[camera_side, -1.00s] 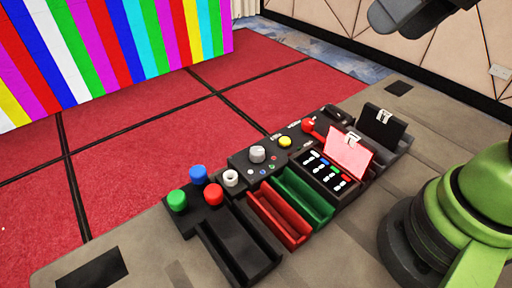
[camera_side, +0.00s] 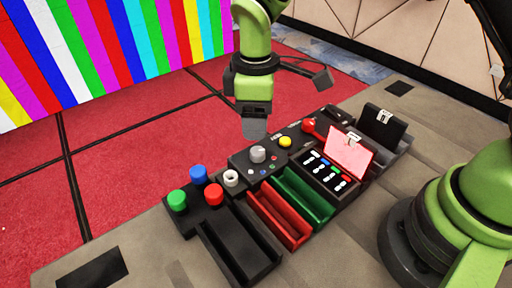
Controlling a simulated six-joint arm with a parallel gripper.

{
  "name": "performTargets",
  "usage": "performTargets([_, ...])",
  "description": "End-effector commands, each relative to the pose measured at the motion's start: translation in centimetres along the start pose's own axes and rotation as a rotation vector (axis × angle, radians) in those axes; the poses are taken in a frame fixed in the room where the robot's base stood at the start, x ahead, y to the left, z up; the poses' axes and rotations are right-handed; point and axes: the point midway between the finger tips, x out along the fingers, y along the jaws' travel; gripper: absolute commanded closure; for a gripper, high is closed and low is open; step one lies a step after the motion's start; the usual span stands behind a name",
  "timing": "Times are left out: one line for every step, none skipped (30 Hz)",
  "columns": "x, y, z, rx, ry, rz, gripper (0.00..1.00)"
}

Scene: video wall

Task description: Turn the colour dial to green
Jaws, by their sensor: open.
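The colour dial looks to be the grey knob (camera_side: 257,154) on the black control panel (camera_side: 240,165), with small coloured dots by its lower right side, among them red, blue and green. Which dot it points to is too small to tell. My gripper (camera_side: 254,130) hangs just above and behind the knob in the picture, pointing down. It is open and appears apart from the knob. The fingers are seen edge-on, so the gap between them is hidden.
Green (camera_side: 177,200), blue (camera_side: 198,174) and red (camera_side: 213,193) buttons stand left of the dial, near a white ring-shaped piece (camera_side: 230,177). A yellow button (camera_side: 285,141) and a red knob (camera_side: 308,125) are to the right. Trays and a raised pink lid (camera_side: 347,154) lie in front.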

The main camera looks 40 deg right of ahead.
Motion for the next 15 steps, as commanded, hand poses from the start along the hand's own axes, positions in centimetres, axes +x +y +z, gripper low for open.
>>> performTargets([1.0,-0.1,0.1,0.001,-0.005,-0.003,0.41])
performTargets([1.5,-0.1,0.1,0.001,-0.005,-0.003,0.41])
performTargets([2.3,-0.1,0.1,0.000,-0.006,-0.003,0.41])
performTargets([2.9,-0.1,0.1,0.001,-0.005,-0.003,0.41])
performTargets([3.5,-0.1,0.1,0.003,-0.005,-0.004,0.41])
performTargets([4.2,-0.1,0.1,0.002,-0.005,-0.004,0.41])
performTargets([4.8,-0.1,0.1,0.001,-0.005,-0.004,0.41])
performTargets([5.3,-0.1,0.1,0.001,-0.004,-0.003,0.41])
performTargets([5.9,-0.1,0.1,0.003,-0.004,-0.004,0.41])
performTargets([6.3,-0.1,0.1,0.003,-0.002,-0.003,0.41])
performTargets([6.7,-0.1,0.1,0.004,-0.002,-0.004,0.41])
performTargets([7.2,0.0,0.1,0.003,-0.001,-0.003,0.41])
performTargets([7.5,0.0,0.1,0.003,0.000,-0.003,0.41])
performTargets([7.7,0.0,0.1,0.003,0.000,-0.003,0.41])
performTargets([7.9,0.0,0.1,0.003,0.001,-0.002,0.41])
